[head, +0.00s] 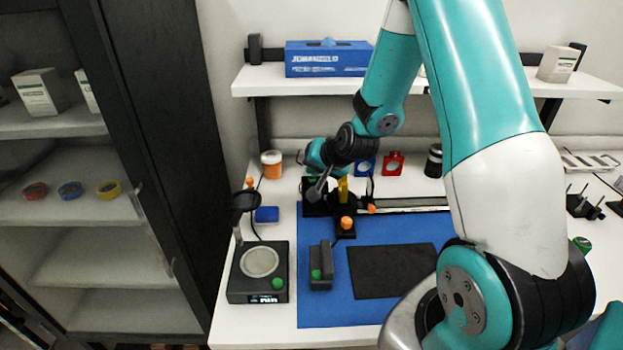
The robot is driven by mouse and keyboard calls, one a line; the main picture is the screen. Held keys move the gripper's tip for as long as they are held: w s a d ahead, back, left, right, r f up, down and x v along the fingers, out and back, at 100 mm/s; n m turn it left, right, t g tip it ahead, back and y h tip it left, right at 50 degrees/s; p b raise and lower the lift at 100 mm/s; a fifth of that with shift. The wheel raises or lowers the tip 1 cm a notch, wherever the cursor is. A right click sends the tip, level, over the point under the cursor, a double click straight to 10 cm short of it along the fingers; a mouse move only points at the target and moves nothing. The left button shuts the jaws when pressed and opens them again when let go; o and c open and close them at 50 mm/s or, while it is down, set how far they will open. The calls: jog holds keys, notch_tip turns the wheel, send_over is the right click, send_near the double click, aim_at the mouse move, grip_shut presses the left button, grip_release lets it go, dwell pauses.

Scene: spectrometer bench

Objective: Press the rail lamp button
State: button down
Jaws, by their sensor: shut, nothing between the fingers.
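A rail (415,204) runs along the back of the blue mat. At its left end is a cluster of black parts (318,209) with a yellow upright piece (343,188) and orange knobs (347,223). A small patch of green (312,179) shows there, partly hidden by my gripper; I cannot tell if it is the rail lamp button. My gripper (317,192) is shut and empty, pointing down over this left end. I cannot tell whether it touches anything. A black block with a green button (316,274) stands on the mat in front.
A black device with a round plate (260,261) and green button is at front left. A blue box (266,214), an orange jar (271,164) and a red holder (393,163) stand around. A dark pad (391,270) lies on the blue mat (355,313). A shelf (265,82) hangs above.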

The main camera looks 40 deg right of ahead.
aim_at(315, 177)
jog(key=shift+f, duration=0.25)
dwell(0.4)
jog(key=shift+r, duration=0.75)
jog(key=shift+p, duration=0.3)
notch_tip(315, 177, up, 6)
jog(key=p, duration=0.4)
dwell(2.0)
